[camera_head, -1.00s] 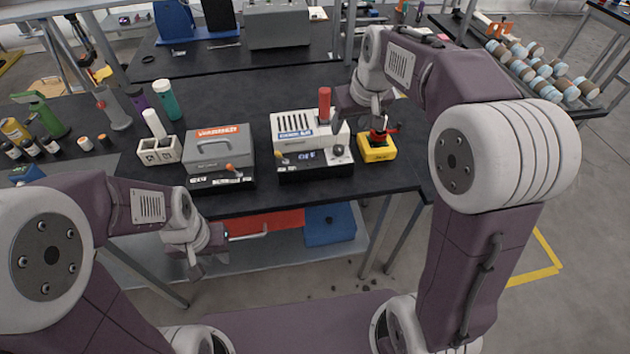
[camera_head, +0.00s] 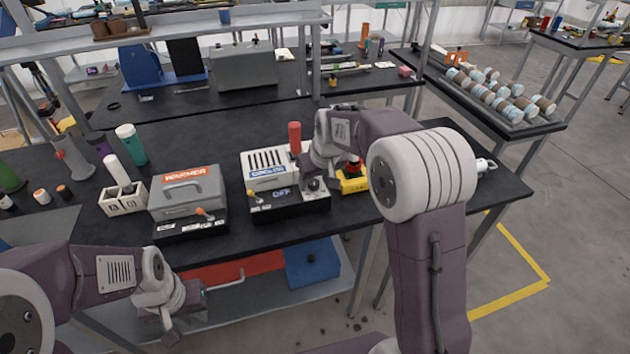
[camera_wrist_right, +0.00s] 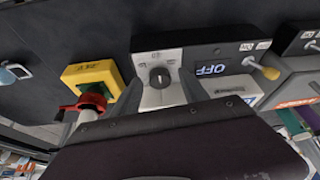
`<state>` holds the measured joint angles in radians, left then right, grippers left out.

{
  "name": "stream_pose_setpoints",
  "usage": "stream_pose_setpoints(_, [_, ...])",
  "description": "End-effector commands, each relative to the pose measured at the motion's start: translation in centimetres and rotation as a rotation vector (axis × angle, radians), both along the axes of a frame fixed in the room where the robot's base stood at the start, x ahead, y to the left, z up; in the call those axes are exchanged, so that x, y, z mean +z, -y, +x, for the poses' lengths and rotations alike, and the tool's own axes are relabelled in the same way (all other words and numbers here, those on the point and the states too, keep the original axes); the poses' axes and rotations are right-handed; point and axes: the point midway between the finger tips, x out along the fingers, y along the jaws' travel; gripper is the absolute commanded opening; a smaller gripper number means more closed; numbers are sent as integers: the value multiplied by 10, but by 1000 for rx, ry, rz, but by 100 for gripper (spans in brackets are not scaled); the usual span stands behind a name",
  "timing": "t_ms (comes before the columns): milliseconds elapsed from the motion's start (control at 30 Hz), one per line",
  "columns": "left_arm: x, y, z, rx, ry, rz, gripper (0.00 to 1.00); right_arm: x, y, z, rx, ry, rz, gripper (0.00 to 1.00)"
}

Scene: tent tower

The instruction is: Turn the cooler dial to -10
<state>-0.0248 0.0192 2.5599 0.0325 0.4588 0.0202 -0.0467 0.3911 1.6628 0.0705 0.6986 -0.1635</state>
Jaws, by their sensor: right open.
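The cooler (camera_head: 284,190) is a white and black box with a blue label, a slotted top and a display reading OFF. Its round black dial (camera_head: 316,184) is on the right of the front. In the right wrist view the dial (camera_wrist_right: 160,77) is near the centre on a light plate, its white mark roughly upright. My left gripper (camera_head: 168,326) hangs low in front of the table, away from the cooler.
A grey warmer (camera_head: 187,196) stands left of the cooler. A yellow box (camera_head: 353,183) with a red top is close on the right; its red part (camera_wrist_right: 88,104) also shows in the wrist view. A red cylinder (camera_head: 295,137) stands at the cooler's back. The table's front edge is close.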

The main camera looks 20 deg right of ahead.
Motion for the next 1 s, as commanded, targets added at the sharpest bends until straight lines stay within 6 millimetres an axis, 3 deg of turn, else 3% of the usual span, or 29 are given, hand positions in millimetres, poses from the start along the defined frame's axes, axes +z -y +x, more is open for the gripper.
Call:
stream_pose_setpoints(167, [0, 0, 0, 0, 0, 0, 24, 0, 0, 0, 0, 0, 0, 52])
stream_pose_setpoints(300, [0, 0, 0, 0, 0, 0, 24, 0, 0, 0, 0, 0, 0, 13])
stream_pose_setpoints(367, [0, 0, 0, 0, 0, 0, 24, 0, 0, 0, 0, 0, 0, 0])
stream_pose_setpoints(667, [2, 0, 0, 0, 0, 0, 24, 1, 1, 0, 30, 0, 1, 0])
stream_pose_setpoints(1000, [7, 0, 0, 0, 0, 0, 24, 1, 3, 1, 252, 0, 2, 0])
